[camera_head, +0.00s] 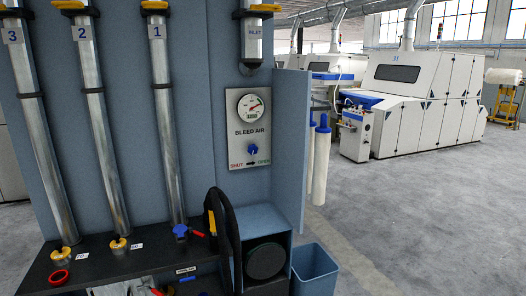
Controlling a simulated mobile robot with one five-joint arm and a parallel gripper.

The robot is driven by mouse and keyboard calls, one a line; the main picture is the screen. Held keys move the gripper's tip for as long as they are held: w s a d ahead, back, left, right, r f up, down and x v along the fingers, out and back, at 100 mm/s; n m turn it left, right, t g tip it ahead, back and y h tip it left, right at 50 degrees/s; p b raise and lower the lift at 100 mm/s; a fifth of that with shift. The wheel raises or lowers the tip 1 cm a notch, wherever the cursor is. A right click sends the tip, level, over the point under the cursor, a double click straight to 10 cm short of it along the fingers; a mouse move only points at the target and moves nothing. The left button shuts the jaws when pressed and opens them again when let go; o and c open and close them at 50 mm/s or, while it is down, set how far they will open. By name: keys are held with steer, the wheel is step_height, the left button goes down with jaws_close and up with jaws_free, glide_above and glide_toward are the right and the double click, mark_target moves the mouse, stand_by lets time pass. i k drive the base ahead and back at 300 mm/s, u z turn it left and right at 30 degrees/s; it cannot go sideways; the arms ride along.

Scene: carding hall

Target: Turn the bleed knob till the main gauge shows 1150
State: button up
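A round white gauge (250,106) with a dark rim sits on a grey panel (236,130) fixed to the blue-grey cabinet wall. Its red needle seems to point up and to the right, but the figures are too small to read. Below it is the label BLEED AIR, then a small blue knob (252,149). Under the knob, SHUT is printed at left and OPEN at right, with an arrow toward OPEN. Nothing touches the knob. No other gauge can be made out. My gripper is not in view.
Metal tubes marked 3 (42,140), 2 (95,125) and 1 (166,125) stand left of the panel above a black shelf (105,265). A black hose (228,240) loops up below the panel. A side wall (291,140) projects at right. A blue bin (314,268) stands below; open floor lies right.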

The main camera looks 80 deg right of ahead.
mark_target(252, 149)
steer(key=z, duration=1.8)
steer(key=i, duration=1)
steer(key=z, duration=0.05)
